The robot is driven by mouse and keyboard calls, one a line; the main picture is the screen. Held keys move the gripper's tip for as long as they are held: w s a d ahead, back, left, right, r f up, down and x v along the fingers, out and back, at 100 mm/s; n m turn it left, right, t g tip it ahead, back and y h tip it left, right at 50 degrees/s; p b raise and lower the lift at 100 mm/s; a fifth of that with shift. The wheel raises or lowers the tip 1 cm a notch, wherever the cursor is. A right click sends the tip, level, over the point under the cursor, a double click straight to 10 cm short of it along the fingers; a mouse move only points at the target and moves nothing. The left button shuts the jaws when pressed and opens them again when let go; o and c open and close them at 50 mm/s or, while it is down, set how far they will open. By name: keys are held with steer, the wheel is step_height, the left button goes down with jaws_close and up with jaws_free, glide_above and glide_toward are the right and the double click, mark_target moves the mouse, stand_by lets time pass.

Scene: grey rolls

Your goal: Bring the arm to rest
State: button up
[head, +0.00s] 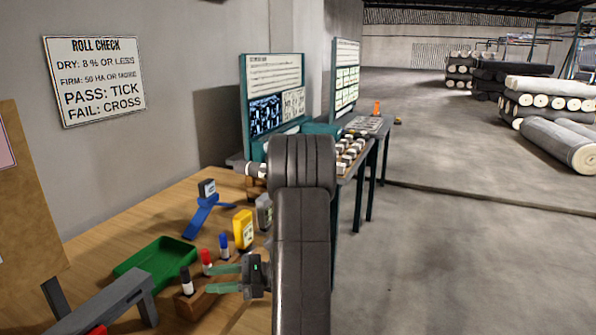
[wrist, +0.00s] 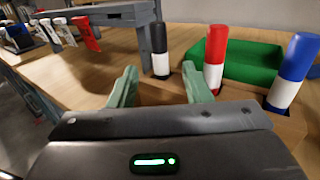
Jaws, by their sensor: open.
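My gripper (head: 227,279) is over the wooden table, beside a wooden block that holds markers upright. Its green fingers are apart with nothing visible between them; they also show in the wrist view (wrist: 158,88). The black-capped marker (wrist: 159,50), red-capped marker (wrist: 215,55) and blue-capped marker (wrist: 292,75) stand beyond the fingers in the wrist view. In the head view, my dark arm reaches up through the middle and hides part of the table's right side.
A green tray (head: 152,259), a yellow meter (head: 243,229) and a blue stand (head: 205,212) are on the table near the markers. A grey bracket (head: 110,296) stands at the front left. Grey rolls (head: 560,143) lie on the floor at the far right, with open floor before them.

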mark_target(190, 282)
steer(key=a, duration=0.3)
steer(key=s+a, duration=0.1)
steer(key=a, duration=0.3)
steer(key=shift+s, duration=0.2)
steer(key=shift+a+r, duration=0.15)
steer(key=shift+r, duration=0.2)
steer(key=shift+f, duration=0.1)
